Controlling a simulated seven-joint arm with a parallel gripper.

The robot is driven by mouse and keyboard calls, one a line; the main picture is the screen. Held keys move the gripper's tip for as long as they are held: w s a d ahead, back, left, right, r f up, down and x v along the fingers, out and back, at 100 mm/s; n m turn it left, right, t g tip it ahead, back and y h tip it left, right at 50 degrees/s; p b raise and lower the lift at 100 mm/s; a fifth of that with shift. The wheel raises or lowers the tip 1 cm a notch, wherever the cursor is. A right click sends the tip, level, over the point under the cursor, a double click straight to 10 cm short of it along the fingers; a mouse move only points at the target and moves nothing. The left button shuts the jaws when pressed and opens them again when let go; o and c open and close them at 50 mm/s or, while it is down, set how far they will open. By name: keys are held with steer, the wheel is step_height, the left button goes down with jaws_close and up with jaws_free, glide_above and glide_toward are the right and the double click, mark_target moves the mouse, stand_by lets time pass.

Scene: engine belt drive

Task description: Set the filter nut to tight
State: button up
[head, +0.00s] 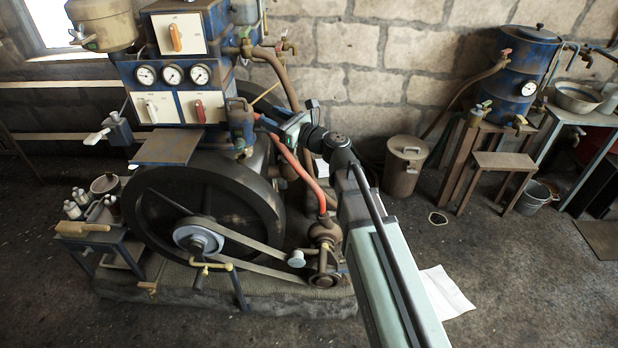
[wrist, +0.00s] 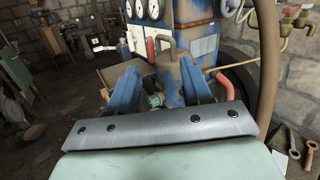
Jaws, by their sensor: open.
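My gripper (wrist: 162,82) is open, its two blue fingers spread and nothing held between them. In the head view my gripper (head: 272,122) reaches in from the right toward the upper part of the engine. Ahead of it is a dark filter-like canister (head: 240,118) below the gauge panel. The canister (wrist: 173,52) also shows in the wrist view, beyond and between the fingers. A small teal knob or nut (wrist: 155,101) shows low between the fingers. I cannot tell for certain whether it is the filter nut, nor its setting.
A big black flywheel (head: 205,205) with a belt is below. A red hose (head: 298,165) and a brown pipe (head: 283,82) run close to my gripper. The gauge panel (head: 172,75) has several levers. A lidded bin (head: 403,168) stands behind my arm.

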steer(key=w+d+f+m+t+h, duration=0.1)
steer(key=d+f+m+h, duration=0.1)
steer(key=d+f, duration=0.6)
steer(key=x, duration=1.5)
steer(key=shift+s+a+f, duration=0.15)
steer(key=v, duration=1.4)
steer(key=s+a+f+n+g, duration=0.2)
steer(key=s+f+n+g, duration=0.3)
steer(key=n, duration=1)
steer(key=w+d+f+n+g+h, duration=0.2)
steer(key=d+f+n+g+h, duration=0.2)
steer(key=f+n+h, duration=0.3)
steer(key=n+g, duration=0.1)
steer(key=n, duration=0.3)
steer(key=shift+w+d+n, duration=0.3)
steer(key=shift+w, duration=0.05)
